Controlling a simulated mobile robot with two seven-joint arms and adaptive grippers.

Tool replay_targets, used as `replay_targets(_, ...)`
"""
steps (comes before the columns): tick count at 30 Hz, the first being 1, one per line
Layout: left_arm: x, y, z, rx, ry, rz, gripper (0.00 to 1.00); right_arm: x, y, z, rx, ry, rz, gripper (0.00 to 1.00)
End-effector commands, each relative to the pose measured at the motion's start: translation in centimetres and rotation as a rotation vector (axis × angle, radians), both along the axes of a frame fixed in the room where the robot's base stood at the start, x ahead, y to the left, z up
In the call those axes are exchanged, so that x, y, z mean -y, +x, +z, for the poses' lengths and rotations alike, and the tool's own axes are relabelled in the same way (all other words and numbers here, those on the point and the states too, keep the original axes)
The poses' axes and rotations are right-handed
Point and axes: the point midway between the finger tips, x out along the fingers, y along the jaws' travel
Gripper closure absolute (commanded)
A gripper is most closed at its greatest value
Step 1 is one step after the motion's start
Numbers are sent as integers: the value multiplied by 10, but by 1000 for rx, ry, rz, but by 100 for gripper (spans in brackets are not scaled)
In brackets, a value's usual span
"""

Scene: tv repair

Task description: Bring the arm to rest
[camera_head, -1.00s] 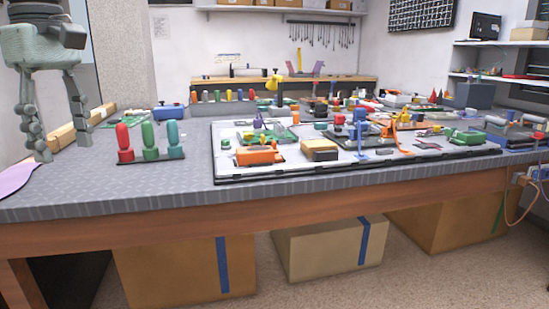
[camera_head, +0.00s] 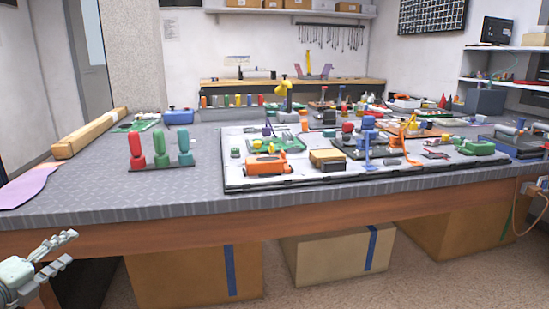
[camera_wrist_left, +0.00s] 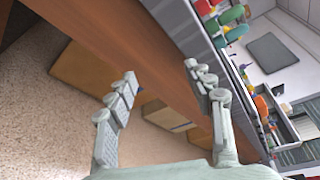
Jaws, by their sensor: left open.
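My left gripper (camera_head: 62,250) is at the lower left of the head view, in front of the table's front edge and below its top. Its fingers point to the right. In the left wrist view my left gripper (camera_wrist_left: 160,82) shows its two fingers spread apart, with nothing between them. It is open and empty. The table (camera_head: 205,207) has a grey patterned top and a brown wooden front. My right gripper is in neither view.
Red, green and teal screwdrivers (camera_head: 160,150) stand in a black holder. A white work tray (camera_head: 237,172) holds several tools and parts. Cardboard boxes (camera_head: 185,275) sit under the table. A purple sheet (camera_head: 28,187) lies at the left. The table's front left is clear.

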Motion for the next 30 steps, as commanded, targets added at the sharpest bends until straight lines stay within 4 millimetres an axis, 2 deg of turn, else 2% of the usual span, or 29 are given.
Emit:
replay_targets(1, -3, -17, -36, -40, -159, 130, 48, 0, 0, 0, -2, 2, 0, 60)
replay_targets(4, -3, -54, -103, -126, -427, 377, 48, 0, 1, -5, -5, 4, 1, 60)
replay_targets(6, 9, -82, -147, -189, -594, 535, 48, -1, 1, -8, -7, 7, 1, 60)
replay_targets(8, 25, -108, -181, -248, -726, 664, 48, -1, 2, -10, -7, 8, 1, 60)
replay_targets(9, 39, -125, -203, -290, -809, 746, 48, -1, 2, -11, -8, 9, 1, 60)
replay_targets(11, 64, -150, -230, -353, -925, 866, 48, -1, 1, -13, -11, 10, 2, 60)
replay_targets(13, 97, -179, -257, -429, -1044, 997, 48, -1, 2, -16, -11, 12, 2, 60)
replay_targets(15, 132, -205, -277, -502, -1144, 1110, 48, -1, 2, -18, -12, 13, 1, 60)
replay_targets(18, 174, -234, -293, -592, -1245, 1240, 48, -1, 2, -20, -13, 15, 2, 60)
replay_targets(21, 204, -253, -300, -657, -1304, 1326, 48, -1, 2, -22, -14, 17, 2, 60)
replay_targets(25, 222, -263, -303, -695, -1335, 1375, 48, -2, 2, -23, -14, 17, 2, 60)
replay_targets(30, 224, -265, -304, -701, -1337, 1382, 48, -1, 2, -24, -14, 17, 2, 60)
